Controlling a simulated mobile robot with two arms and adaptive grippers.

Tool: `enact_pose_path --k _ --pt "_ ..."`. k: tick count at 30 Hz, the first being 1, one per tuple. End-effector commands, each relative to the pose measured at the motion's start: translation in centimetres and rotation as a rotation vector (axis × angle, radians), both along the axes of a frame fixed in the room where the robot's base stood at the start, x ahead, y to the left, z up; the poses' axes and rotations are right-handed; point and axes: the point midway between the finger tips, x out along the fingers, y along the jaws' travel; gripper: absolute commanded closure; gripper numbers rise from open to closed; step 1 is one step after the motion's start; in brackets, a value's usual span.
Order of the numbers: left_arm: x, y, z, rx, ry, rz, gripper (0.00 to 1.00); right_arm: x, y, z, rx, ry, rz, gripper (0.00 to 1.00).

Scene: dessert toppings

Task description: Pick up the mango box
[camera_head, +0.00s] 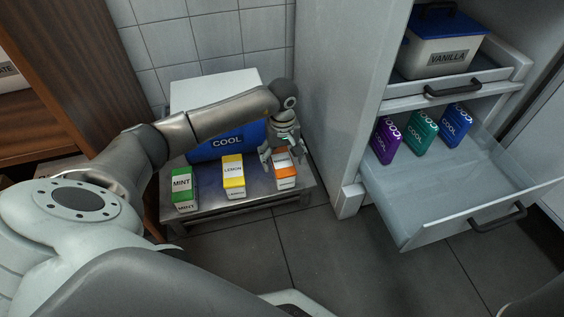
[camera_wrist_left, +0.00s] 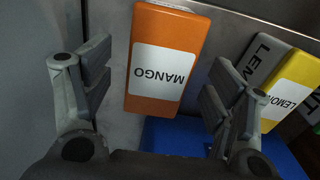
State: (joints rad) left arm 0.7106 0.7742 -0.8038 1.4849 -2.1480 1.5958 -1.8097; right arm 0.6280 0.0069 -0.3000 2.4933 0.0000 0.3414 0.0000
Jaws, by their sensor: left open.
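The mango box (camera_head: 285,171) is orange with a white label and stands at the right end of a low metal table (camera_head: 240,203). In the left wrist view the mango box (camera_wrist_left: 166,60) shows its MANGO label upside down. My left gripper (camera_head: 282,151) is above and around the box in the head view. In the left wrist view my left gripper (camera_wrist_left: 160,100) is open, with one finger on each side of the box and gaps between. My right gripper is not in view.
A yellow lemon box (camera_head: 233,176) and a green mint box (camera_head: 182,187) stand left of the mango box. A blue COOL container (camera_head: 227,142) is behind. An open drawer (camera_head: 425,215) and cabinet with several boxes are at right.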

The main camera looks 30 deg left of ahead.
Motion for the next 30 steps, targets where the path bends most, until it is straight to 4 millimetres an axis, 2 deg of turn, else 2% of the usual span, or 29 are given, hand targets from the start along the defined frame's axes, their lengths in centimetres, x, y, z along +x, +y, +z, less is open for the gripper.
enact_pose_path --k 2,6,16,30 --pt "-0.1 -0.1 -1.3 -0.001 0.0 0.0 0.21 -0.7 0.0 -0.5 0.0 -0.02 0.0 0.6" --pt "0.0 0.0 -2.3 0.0 -0.001 0.0 0.21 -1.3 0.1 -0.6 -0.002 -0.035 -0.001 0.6" --pt "0.0 0.0 -2.4 0.001 -0.001 0.0 0.21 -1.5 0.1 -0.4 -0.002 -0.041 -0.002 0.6" --pt "0.0 0.0 -2.4 0.001 -0.001 0.0 0.81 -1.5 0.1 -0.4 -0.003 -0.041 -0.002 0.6"
